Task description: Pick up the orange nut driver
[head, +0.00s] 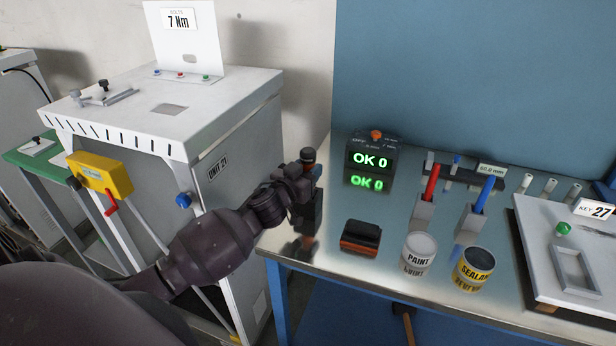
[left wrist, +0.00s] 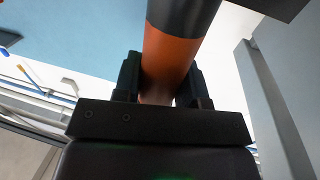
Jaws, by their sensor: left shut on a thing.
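The orange nut driver (left wrist: 168,58) fills the middle of the left wrist view, an orange cylinder with a dark band above. My left gripper (left wrist: 158,85) is shut on it, one black finger on each side. In the head view the gripper (head: 307,177) is at the left end of the bench, with the driver's dark top (head: 308,154) standing out above it. A dark block (head: 312,214) is just below the gripper. I cannot tell whether the driver's lower end is in that block. My right gripper is not in view.
On the metal bench are a display box reading OK 0 (head: 374,160), a red driver (head: 430,184) and a blue driver (head: 484,193) in grey holders, a black-and-orange block (head: 361,238), a paint can (head: 419,250) and a sealant can (head: 474,268). A white cabinet (head: 235,150) stands left.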

